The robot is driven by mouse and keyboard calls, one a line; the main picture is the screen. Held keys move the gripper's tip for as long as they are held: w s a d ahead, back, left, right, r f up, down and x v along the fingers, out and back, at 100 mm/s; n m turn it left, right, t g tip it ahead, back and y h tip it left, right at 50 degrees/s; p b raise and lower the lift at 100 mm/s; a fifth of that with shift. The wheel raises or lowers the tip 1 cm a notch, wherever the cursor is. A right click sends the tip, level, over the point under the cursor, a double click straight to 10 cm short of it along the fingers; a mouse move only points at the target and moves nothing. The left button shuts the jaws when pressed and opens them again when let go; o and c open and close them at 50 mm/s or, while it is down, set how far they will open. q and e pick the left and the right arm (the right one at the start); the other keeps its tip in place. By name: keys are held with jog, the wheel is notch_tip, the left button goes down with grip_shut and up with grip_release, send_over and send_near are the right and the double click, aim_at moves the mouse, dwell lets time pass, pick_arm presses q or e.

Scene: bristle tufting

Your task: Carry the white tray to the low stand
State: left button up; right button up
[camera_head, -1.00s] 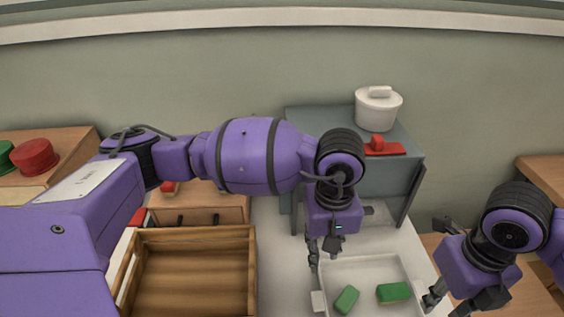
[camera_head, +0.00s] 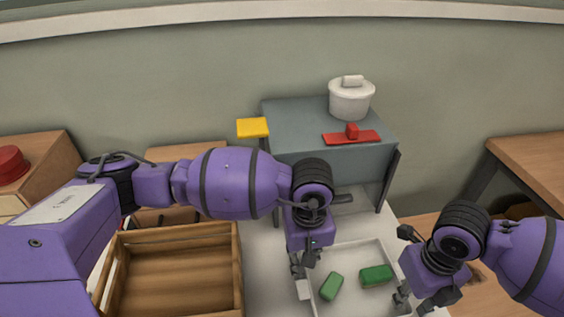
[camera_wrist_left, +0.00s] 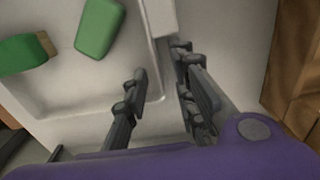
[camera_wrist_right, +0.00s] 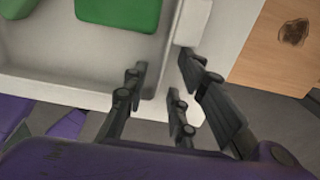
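The white tray (camera_head: 350,257) sits on the pale table with two green blocks in it, a left one (camera_head: 331,286) and a right one (camera_head: 376,275). My left gripper (camera_head: 300,272) is at the tray's left side. In the left wrist view its spread fingers (camera_wrist_left: 162,80) straddle the tray's side wall, beside a white handle block (camera_wrist_left: 160,14). My right gripper (camera_head: 412,302) is at the tray's right side. In the right wrist view its spread fingers (camera_wrist_right: 165,78) straddle that wall, near another handle block (camera_wrist_right: 190,22). I cannot tell which piece is the low stand.
A grey stand (camera_head: 290,125) behind the tray bears a white lidded pot (camera_head: 351,101) and a red piece (camera_head: 352,137). A yellow piece (camera_head: 252,127) is beside it. An open wooden crate (camera_head: 180,280) is left of the tray. A wooden table (camera_head: 535,155) stands at right.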

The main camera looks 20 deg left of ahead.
jog(key=shift+f, duration=0.1)
pick_arm(q)
jog(key=shift+w, duration=0.1)
jog(key=shift+c, duration=0.4)
pick_arm(e)
jog(key=shift+c, duration=0.4)
pick_arm(q)
grip_shut()
pick_arm(e)
grip_shut()
pick_arm(q)
jog(key=shift+r, duration=0.1)
